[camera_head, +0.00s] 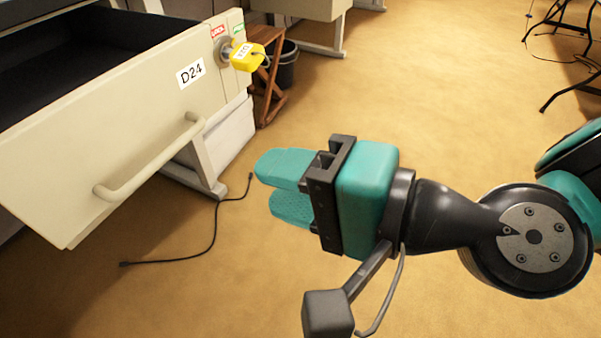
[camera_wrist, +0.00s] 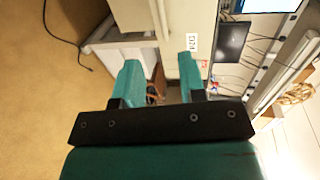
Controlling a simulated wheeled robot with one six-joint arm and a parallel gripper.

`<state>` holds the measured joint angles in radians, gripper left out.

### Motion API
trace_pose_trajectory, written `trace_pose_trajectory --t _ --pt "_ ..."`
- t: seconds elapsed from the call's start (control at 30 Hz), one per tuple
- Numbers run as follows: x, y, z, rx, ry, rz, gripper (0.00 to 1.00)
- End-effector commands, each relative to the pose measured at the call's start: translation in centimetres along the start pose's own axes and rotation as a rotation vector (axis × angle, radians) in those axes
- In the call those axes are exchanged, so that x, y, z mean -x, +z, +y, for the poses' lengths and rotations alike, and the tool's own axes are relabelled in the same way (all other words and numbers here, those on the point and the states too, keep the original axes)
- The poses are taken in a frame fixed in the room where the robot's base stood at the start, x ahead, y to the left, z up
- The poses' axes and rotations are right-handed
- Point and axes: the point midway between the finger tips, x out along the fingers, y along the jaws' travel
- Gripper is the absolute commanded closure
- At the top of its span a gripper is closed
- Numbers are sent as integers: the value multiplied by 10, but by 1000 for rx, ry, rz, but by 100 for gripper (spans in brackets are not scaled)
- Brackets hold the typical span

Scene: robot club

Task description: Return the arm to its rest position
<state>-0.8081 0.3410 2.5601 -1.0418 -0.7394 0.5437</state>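My gripper (camera_head: 268,187) is teal and black and hangs over open floor to the right of the drawer. In the wrist view its two teal fingers stand apart, with nothing between them (camera_wrist: 160,70). My arm reaches in from the right side of the head view. The beige drawer (camera_head: 80,150) labelled D24 is pulled out, with a dark interior and an empty-looking visible part. Its handle (camera_head: 150,155) is left of my gripper and apart from it.
A black cable (camera_head: 213,235) lies on the tan floor (camera_head: 450,90) below the drawer. A wooden stool (camera_head: 268,75) and dark bin (camera_head: 287,68) stand behind the cabinet. Black metal legs (camera_head: 570,90) are at the top right. The wrist view shows a monitor (camera_wrist: 232,42).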

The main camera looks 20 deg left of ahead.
Motion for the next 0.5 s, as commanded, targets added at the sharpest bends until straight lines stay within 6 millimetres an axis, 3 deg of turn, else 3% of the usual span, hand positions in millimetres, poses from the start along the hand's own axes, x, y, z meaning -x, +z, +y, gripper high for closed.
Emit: trace_pose_trajectory --t 0.37,0.5 --pt "1 -1 -1 13 5 -2 63" --pt "17 -9 0 144 75 -38 63"
